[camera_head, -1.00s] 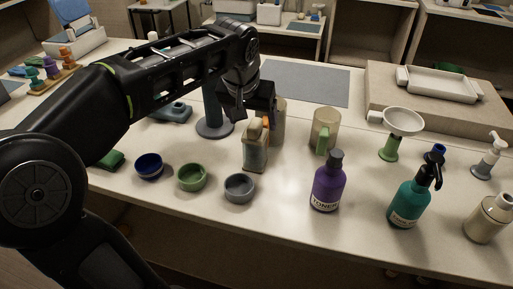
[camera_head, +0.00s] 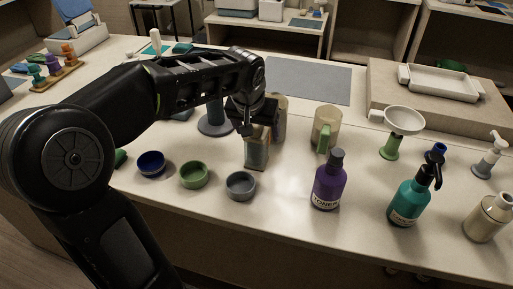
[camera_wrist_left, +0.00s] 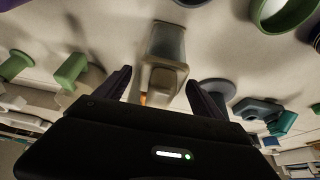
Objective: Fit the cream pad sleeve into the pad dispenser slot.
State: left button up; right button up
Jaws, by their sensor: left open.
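A boxy upright container with a clouded lower body and a cream upper part (camera_head: 257,153) stands on the table; I take it for the cream pad sleeve, but cannot be sure. In the left wrist view this container (camera_wrist_left: 165,45) shows an orange tab and lies between my fingers. My left gripper (camera_head: 257,124) is open at its top, which it partly hides; contact cannot be told. The wrist view shows the two fingers (camera_wrist_left: 160,92) spread on either side. A grey round-based stand (camera_head: 214,127) is just left, partly behind my arm. I cannot tell which thing is the pad dispenser.
A tan cylinder (camera_head: 280,118) stands close behind the container. Blue (camera_head: 151,163), green (camera_head: 194,175) and grey (camera_head: 240,186) bowls are in front. A grey mat (camera_head: 310,80) is clear.

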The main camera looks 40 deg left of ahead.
pick_arm(q)
jog(key=shift+w+f, duration=0.25)
jog(key=shift+f, duration=0.4)
jog(key=shift+c, duration=0.2)
grip_shut()
dwell(0.6)
